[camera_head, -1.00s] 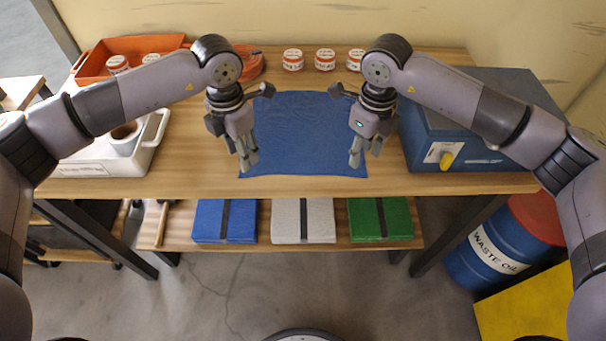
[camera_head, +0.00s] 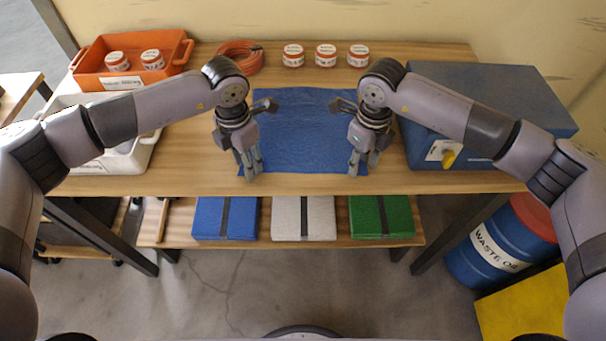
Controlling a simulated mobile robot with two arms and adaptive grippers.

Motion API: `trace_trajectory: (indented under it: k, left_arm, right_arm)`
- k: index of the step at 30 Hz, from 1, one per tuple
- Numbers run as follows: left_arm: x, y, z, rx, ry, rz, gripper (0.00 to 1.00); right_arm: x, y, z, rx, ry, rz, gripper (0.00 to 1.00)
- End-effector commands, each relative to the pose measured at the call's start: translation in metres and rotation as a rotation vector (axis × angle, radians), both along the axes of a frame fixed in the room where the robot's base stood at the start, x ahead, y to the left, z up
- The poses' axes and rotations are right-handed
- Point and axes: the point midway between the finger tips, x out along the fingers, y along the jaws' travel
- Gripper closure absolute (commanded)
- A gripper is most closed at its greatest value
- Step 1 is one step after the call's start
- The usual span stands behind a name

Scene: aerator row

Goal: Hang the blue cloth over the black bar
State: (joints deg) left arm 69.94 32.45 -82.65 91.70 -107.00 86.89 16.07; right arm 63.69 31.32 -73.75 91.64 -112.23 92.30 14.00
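The blue cloth (camera_head: 305,125) lies spread flat on the wooden table, its near edge close to the table's front edge. My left gripper (camera_head: 252,172) points down at the cloth's near left corner. My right gripper (camera_head: 356,167) points down at its near right corner. The fingers of each look close together. I cannot tell whether they pinch the cloth; the grippers partly hide both corners. I cannot make out a separate black bar in this view.
A blue box (camera_head: 480,105) stands right of the cloth. An orange bin (camera_head: 125,82) and a white tray (camera_head: 140,150) stand left. An orange coil (camera_head: 240,54) and three jars (camera_head: 326,55) are behind. Folded bundles (camera_head: 304,218) lie on the lower shelf.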

Motion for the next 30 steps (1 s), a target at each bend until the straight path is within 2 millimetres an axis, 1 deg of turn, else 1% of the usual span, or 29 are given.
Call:
trace_trajectory:
  k: [2, 30]
  left_arm:
    - [-0.0002, 0.0001, -0.0003, 0.001, 0.001, 0.000, 0.68]
    - [-0.0001, 0.0001, -0.0024, 0.001, 0.001, 0.000, 1.00]
  right_arm:
    - [-0.0003, -0.0001, -0.0004, -0.001, 0.001, 0.000, 0.68]
    - [-0.0004, -0.0002, -0.0024, -0.001, 0.001, 0.000, 1.00]
